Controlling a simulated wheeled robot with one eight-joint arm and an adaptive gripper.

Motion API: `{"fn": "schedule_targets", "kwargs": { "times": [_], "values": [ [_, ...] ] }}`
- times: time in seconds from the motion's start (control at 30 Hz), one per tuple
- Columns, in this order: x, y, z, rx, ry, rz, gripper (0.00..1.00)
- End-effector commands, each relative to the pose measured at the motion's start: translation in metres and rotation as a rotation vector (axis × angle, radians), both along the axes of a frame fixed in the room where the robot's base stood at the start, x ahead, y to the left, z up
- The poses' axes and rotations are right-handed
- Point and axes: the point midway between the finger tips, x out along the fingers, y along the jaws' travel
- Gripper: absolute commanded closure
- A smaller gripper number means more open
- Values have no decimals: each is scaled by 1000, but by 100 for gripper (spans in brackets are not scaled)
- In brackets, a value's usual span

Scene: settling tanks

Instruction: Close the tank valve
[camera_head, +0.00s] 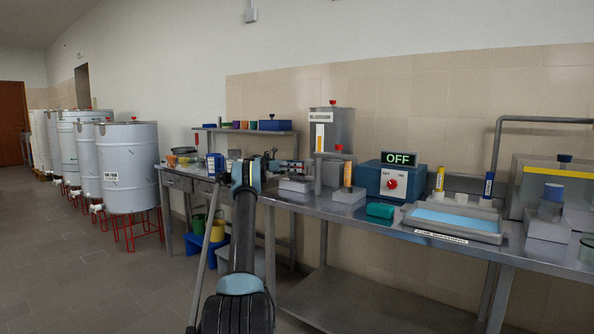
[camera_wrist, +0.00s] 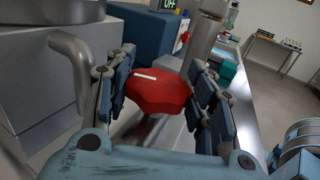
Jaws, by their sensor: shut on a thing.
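The tank valve's red handle (camera_wrist: 160,101), lobed and with a white line on top, is between my gripper's (camera_wrist: 163,92) two jaws in the wrist view. The blue-padded fingers press on it from both sides; my gripper is shut on it. The white line lies roughly across the picture. The valve body below is mostly hidden. In the head view my gripper (camera_head: 286,166) reaches over the bench toward the grey metal tank (camera_head: 336,127), which has a label and a level strip. I cannot clearly make out the gripped handle in that view.
A blue control box (camera_head: 371,181) with a red dial and a display reading OFF (camera_head: 399,159) stands right of the tank. A light-blue tray (camera_head: 455,223) and a green block (camera_head: 380,211) are on the steel bench (camera_head: 411,235). Large white drums (camera_head: 128,167) stand at left. Floor at left is clear.

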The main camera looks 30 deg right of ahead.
Motion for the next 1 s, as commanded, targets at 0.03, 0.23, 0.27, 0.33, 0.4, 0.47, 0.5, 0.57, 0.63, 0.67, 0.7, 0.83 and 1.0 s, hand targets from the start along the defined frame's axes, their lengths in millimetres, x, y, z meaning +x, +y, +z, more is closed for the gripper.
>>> {"fn": "schedule_targets", "kwargs": {
  "times": [0.03,0.23,0.27,0.33,0.4,0.47,0.5,0.57,0.63,0.67,0.7,0.83,1.0],
  "values": [
    [3,0,1,-3,1,0,74],
    [2,-1,1,-3,1,-27,74],
    [2,-1,1,-3,1,-30,74],
    [2,-1,1,-3,1,-34,74],
    [1,-1,1,-3,1,-37,74],
    [1,-1,2,-3,1,-38,74],
    [1,-1,2,-3,1,-39,74],
    [1,-1,2,-3,1,-39,74],
    [1,-2,2,-3,1,-39,74],
    [1,-2,2,-3,1,-39,74],
    [1,-2,2,-3,1,-40,74],
    [0,-2,2,-3,1,-40,39],
    [0,-2,1,-2,1,-43,30]
  ]
}}
